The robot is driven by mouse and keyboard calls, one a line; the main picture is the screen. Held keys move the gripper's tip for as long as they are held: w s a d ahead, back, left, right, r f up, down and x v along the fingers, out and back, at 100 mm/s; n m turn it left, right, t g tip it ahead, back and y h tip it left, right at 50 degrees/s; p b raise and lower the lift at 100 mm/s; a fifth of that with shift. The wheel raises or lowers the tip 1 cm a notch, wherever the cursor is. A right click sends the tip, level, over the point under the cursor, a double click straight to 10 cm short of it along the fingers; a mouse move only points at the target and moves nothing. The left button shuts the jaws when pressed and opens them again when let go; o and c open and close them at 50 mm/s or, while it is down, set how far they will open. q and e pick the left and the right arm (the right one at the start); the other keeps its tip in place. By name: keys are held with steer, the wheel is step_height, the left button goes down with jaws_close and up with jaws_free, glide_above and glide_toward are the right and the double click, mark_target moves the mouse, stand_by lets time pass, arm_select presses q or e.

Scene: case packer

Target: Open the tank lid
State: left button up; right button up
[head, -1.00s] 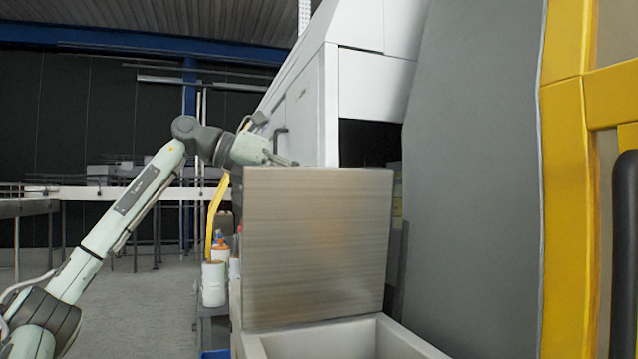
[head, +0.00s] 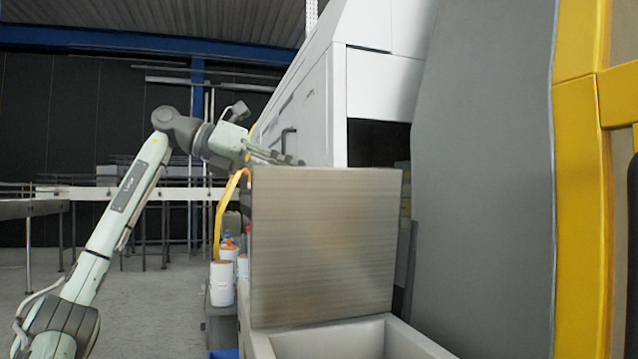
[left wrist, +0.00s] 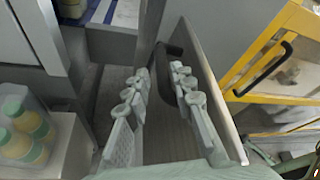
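The tank lid (head: 325,245) is a brushed metal plate standing upright at the back of the open tank (head: 262,345). Its edge runs along the right side of the fingers in the left wrist view (left wrist: 214,82). A dark curved handle (left wrist: 160,58) shows near the fingertips, beside the lid's face. My left gripper (head: 290,160) is behind the lid's upper left edge, and the lid partly hides it. In the left wrist view its fingers (left wrist: 159,72) are apart, with nothing clearly held between them. My right gripper is out of view.
White containers (head: 222,284) stand on a low stand left of the tank. A white machine housing (head: 385,85) rises behind the lid. A grey panel (head: 485,170) and yellow frame (head: 580,200) close off the right. Open floor (head: 160,310) lies left.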

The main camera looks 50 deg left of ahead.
arm_select(q)
steer(key=v, duration=0.6)
steer(key=shift+s+a, duration=0.15)
steer(key=shift+s, duration=0.2)
steer(key=shift+r, duration=0.15)
